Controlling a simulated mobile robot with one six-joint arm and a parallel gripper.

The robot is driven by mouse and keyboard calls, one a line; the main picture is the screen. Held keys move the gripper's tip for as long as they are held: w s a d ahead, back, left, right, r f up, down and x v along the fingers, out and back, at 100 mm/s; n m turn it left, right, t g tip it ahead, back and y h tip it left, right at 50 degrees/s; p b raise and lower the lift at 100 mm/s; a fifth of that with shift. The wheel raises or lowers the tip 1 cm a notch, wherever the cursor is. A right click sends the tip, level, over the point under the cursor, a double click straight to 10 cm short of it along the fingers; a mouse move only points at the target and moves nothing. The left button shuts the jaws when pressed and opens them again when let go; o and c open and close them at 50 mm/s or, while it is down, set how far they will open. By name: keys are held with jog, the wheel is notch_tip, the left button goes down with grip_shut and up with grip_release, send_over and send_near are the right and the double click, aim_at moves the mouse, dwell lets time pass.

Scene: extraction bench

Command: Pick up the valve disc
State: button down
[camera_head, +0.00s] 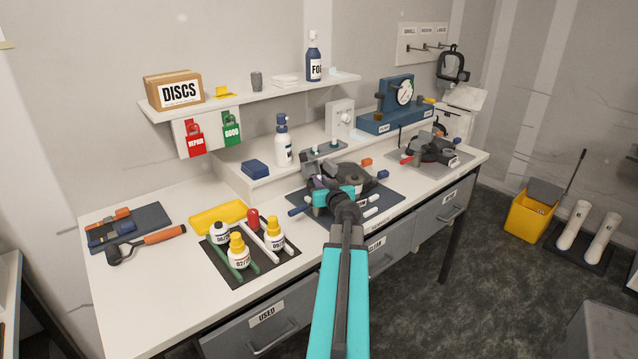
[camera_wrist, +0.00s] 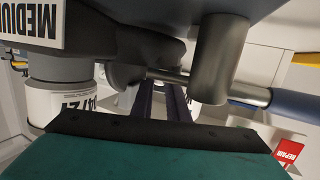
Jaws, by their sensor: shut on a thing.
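My gripper (camera_head: 319,184) is at the dark respirator mask (camera_head: 352,178) on the middle mat of the bench. In the wrist view its two dark fingers (camera_wrist: 162,100) are close together and point at the mask's underside. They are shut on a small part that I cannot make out. I cannot identify the valve disc in either view. In the wrist view, a grey mask body with a MEDIUM label (camera_wrist: 30,25) and a white labelled canister (camera_wrist: 62,104) are at the left. A dark cylinder (camera_wrist: 222,58) hangs close at the right.
A rack with several bottles (camera_head: 238,251) stands left of my arm, beside a yellow tray (camera_head: 218,217). A second mask (camera_head: 432,148) is on the right mat. The DISCS box (camera_head: 172,91) is on the shelf. Bare bench top (camera_head: 140,290) lies at the front left.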

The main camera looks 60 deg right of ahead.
jog(key=shift+r, duration=0.15)
jog(key=shift+r+b, duration=0.3)
jog(key=shift+r, duration=1.05)
jog(key=shift+s+r, duration=0.15)
jog(key=shift+r, duration=0.2)
jog(key=v, duration=0.2)
jog(key=b+v, duration=0.1)
jog(key=f+b+v, duration=0.1)
jog(key=v, duration=0.1)
jog(key=shift+s+r, duration=0.15)
jog(key=shift+s, duration=0.3)
jog(key=shift+b, duration=0.5)
jog(key=b+v, duration=0.2)
jog(key=b, duration=0.4)
jog(key=shift+s+b, duration=0.35)
jog(key=shift+b, duration=0.05)
jog(key=shift+a+b, duration=0.1)
jog(key=shift+b, duration=0.3)
